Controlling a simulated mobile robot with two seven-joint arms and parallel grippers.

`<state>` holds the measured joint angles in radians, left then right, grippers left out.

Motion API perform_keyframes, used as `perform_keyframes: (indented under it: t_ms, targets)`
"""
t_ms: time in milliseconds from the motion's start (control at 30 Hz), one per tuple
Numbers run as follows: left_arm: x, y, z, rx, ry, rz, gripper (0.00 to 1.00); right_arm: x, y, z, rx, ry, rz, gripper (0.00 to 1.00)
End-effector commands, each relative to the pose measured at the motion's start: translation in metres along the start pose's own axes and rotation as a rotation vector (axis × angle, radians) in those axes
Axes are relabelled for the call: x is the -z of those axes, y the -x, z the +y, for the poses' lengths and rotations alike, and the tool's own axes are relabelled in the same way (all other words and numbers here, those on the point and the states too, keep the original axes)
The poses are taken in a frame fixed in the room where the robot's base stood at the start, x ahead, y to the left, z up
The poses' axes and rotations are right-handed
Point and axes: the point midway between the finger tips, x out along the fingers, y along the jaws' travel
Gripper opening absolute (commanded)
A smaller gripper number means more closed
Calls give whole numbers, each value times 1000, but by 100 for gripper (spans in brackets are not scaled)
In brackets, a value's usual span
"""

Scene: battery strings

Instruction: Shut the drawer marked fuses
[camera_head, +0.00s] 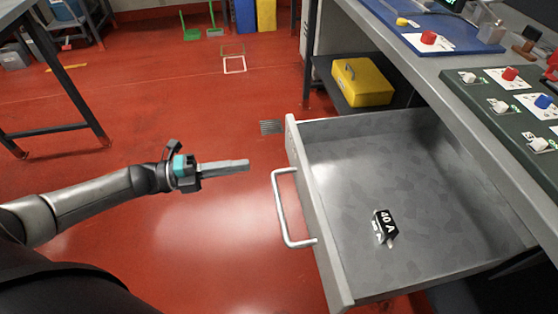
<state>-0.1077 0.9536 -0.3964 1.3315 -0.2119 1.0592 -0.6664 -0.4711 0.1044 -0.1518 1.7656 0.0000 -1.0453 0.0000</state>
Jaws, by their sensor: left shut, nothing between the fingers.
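The drawer (395,160) is pulled out from under the bench. Its grey front panel (318,215) faces left and bears a pale bar handle (281,215). The outer face is turned from view, so I cannot read any marking on it. Inside lies a black fuse block (384,226) marked 40 A. My left gripper (247,165) is shut and empty, left of the drawer front near the handle's far end, apart from it in the picture. My right gripper is not in view.
The bench top (440,66) above the drawer carries a blue board (440,27) and a dark green board (500,120) with knobs. A yellow case (362,82) sits on a low shelf behind the drawer. The red floor (190,110) left of the drawer is open.

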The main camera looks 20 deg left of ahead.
Motion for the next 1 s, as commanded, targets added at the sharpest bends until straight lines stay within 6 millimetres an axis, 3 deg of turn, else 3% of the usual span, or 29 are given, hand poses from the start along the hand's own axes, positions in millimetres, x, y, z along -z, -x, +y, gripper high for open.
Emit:
perform_keyframes:
  t_ms: [200,400,600,1000]
  targets:
    - [0,-49,1,4,-1,1,0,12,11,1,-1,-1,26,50]
    - [0,-79,1,2,1,-1,0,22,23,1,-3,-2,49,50]
    - [-1,-91,1,-1,2,-2,0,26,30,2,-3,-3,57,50]
    - [0,-92,1,-1,3,-2,0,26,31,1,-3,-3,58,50]
